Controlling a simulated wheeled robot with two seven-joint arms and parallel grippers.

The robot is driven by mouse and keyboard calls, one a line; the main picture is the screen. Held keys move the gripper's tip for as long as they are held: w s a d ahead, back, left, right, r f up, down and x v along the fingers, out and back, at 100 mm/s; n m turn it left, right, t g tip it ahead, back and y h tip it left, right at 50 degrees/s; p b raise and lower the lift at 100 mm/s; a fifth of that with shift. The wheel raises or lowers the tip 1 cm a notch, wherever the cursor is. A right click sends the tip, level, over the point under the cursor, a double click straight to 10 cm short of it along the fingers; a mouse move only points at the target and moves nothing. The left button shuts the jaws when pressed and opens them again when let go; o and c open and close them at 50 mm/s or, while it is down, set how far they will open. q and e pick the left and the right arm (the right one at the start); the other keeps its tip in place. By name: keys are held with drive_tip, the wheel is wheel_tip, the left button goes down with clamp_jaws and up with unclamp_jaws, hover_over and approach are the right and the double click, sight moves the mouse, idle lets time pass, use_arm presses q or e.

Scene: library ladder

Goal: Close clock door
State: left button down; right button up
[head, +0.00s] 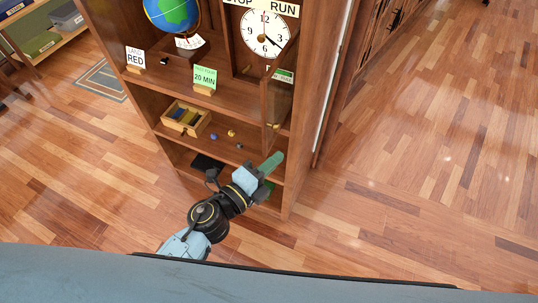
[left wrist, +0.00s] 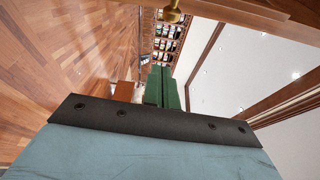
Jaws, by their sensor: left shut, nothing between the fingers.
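The white clock face (head: 264,33) sits in the upper part of a wooden case, under a sign reading STOP and RUN. The clock door (head: 279,100), a narrow wood-framed panel, stands swung out from the case below the dial, in front of the shelves. My left gripper (head: 273,162) is just below the door's lower end, its green fingers closed and empty. Whether it touches the door cannot be told. In the left wrist view the shut green fingers (left wrist: 165,87) point away, with a brass knob (left wrist: 173,15) above them. My right gripper is not in view.
The wooden bookcase (head: 165,108) holds a globe (head: 172,14), a RED card (head: 135,57), a green 20 MIN card (head: 204,78) and a small wooden tray (head: 203,125) with coloured pieces. Open wood floor (head: 420,190) lies to the right.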

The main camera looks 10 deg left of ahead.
use_arm(q)
drive_tip(key=x, duration=0.8)
drive_tip(key=a, duration=0.4)
drive_tip(key=shift+w+a+r+p, duration=0.1)
drive_tip(key=shift+w+p, duration=0.2)
drive_tip(key=shift+w, duration=0.1)
drive_tip(key=shift+a, duration=0.1)
